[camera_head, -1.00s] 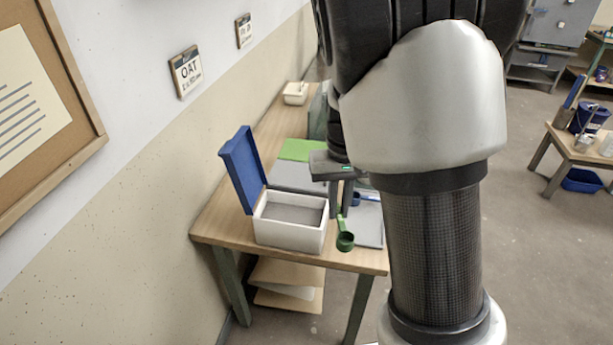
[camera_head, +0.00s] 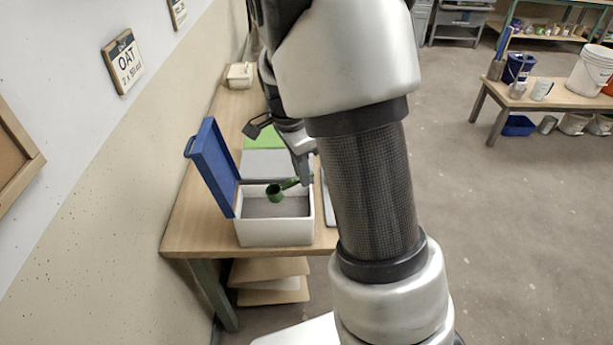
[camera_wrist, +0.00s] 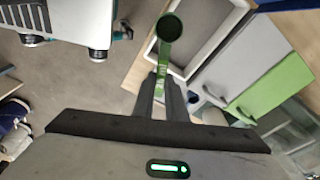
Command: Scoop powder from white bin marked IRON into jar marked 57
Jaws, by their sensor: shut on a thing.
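A white bin (camera_head: 275,232) with its blue lid (camera_head: 212,165) standing open sits on the near end of the wooden table. Grey powder (camera_head: 290,207) lies in it. No IRON marking is readable from here. My gripper (camera_head: 304,178) is shut on the handle of a green scoop (camera_head: 274,193), whose cup is over the powder in the head view. The green scoop also shows in the wrist view (camera_wrist: 169,28), reaching out beyond the fingers (camera_wrist: 160,90), with the bin (camera_wrist: 150,48) behind it. I cannot tell whether the cup holds powder. I cannot make out a jar marked 57.
A grey panel (camera_head: 262,163) and a green mat (camera_head: 263,136) lie behind the bin. A small white box (camera_head: 240,75) stands at the table's far end. A wall with an OAT sign (camera_head: 123,62) borders the left. A bench with buckets (camera_head: 592,70) stands at right; floor between is clear.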

